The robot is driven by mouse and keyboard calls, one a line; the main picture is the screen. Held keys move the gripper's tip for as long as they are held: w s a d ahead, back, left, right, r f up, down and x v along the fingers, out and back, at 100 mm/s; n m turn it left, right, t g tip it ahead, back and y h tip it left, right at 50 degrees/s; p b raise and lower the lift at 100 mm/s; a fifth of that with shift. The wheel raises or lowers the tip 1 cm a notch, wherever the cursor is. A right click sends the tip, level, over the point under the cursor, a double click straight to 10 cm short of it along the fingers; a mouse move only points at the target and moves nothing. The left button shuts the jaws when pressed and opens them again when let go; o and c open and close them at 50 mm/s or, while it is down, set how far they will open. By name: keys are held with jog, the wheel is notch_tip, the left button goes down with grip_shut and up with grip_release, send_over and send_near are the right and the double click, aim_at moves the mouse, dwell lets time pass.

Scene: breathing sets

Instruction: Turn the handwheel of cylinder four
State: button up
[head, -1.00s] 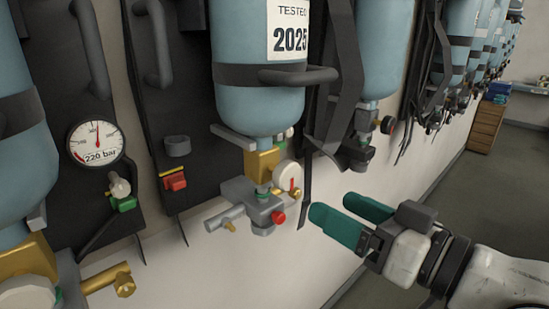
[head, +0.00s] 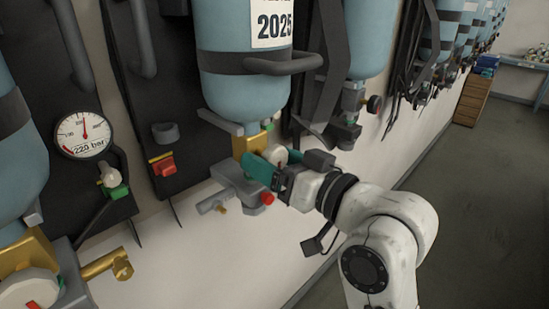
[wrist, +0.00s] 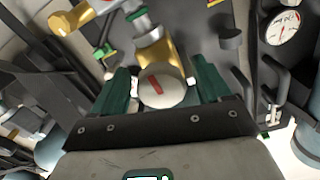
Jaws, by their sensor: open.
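A pale round handwheel with a red mark (wrist: 163,93) sits on the brass valve (wrist: 160,52) under a blue cylinder (head: 243,95) labelled 2025. No cylinder number is readable. My gripper (head: 265,167) is at this valve, its teal fingers open. In the wrist view the fingers stand on either side of the handwheel, with space visible at the sides; whether they touch it is unclear. In the head view the handwheel (head: 281,154) is partly hidden behind my gripper.
A grey regulator block with a red knob (head: 267,199) hangs just below the valve. A gauge (head: 84,135) and another brass valve (head: 107,265) are at left. More cylinders line the wall to the right. The floor (head: 470,190) at right is clear.

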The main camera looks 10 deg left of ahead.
jog(key=c, duration=1)
jog(key=shift+o, duration=0.2)
jog(key=shift+f+n+b, duration=0.2)
jog(key=shift+n+b, duration=0.4)
jog(key=shift+b, duration=0.15)
jog(key=shift+f+n+b, duration=0.2)
jog(key=shift+n+b, duration=0.8)
jog(key=shift+b, duration=0.25)
jog(key=n+b, duration=0.2)
jog(key=shift+w+d+n+b, duration=0.1)
jog(key=shift+n+b, duration=0.25)
jog(key=shift+n, duration=0.05)
jog(key=n+b, duration=0.3)
jog(key=shift+w+r+n+b, duration=0.1)
jog(key=shift+r+n+b, duration=0.05)
jog(key=shift+n+b, duration=1.1)
jog(key=shift+d+n, duration=0.1)
jog(key=shift+n, duration=0.25)
